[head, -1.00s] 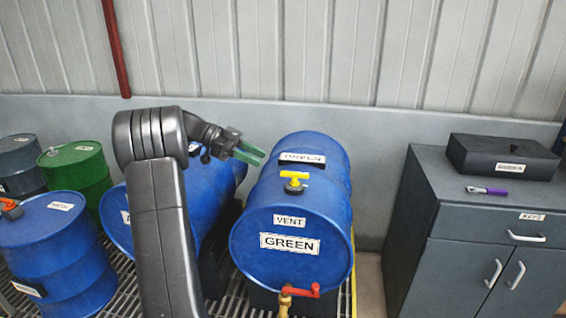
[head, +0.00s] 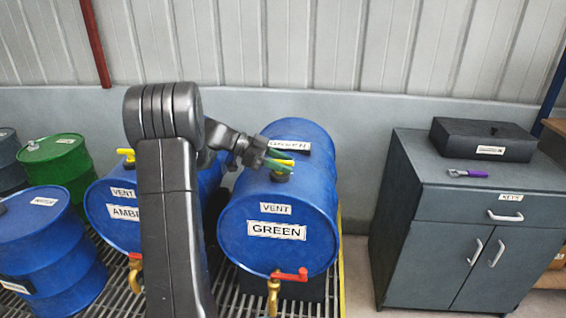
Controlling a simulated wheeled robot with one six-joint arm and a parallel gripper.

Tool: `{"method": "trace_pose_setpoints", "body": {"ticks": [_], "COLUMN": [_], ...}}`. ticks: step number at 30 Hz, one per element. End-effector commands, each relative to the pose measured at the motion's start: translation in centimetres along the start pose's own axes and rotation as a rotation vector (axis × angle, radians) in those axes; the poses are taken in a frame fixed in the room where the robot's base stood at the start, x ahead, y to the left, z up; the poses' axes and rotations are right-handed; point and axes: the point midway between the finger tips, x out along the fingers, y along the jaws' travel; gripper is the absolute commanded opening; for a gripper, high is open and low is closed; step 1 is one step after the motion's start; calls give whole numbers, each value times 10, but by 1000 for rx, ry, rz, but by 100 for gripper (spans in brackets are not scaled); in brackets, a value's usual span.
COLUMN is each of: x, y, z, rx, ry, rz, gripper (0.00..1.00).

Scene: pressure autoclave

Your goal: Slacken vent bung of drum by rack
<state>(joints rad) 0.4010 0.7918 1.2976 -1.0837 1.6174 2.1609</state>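A blue drum labelled GREEN (head: 276,231) and VENT lies on its side in the middle of the head view. Its yellow vent bung handle (head: 284,162) sits on top of the drum. My gripper (head: 281,161) is at this handle, with one green finger on its far side and one on its near side. Whether the fingers press on the handle cannot be told. The fingers hide part of the handle and the bung's base. A second lying blue drum (head: 107,232), with a label starting AMB, has its own yellow vent handle (head: 125,154); my arm covers much of it.
Brass taps with red handles (head: 289,274) stick out at the drum fronts. Upright blue (head: 60,245) and green (head: 57,165) drums stand at left. A grey cabinet (head: 440,240) at right bears a black box (head: 484,138) and a purple-handled tool (head: 468,173). Grating lies below.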

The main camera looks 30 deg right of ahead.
Motion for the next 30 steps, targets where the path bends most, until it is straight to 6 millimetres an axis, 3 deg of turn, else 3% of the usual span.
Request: {"method": "trace_pose_setpoints", "body": {"ticks": [8, 14, 15, 30], "x": [2, 2, 2, 4], "y": [0, 0, 0, -1], "z": [0, 0, 0, 5], "rx": [0, 0, 0, -29], "ry": [0, 0, 0, -3], "rz": [0, 0, 0, -86], "gripper": [38, 2, 0, 0]}}
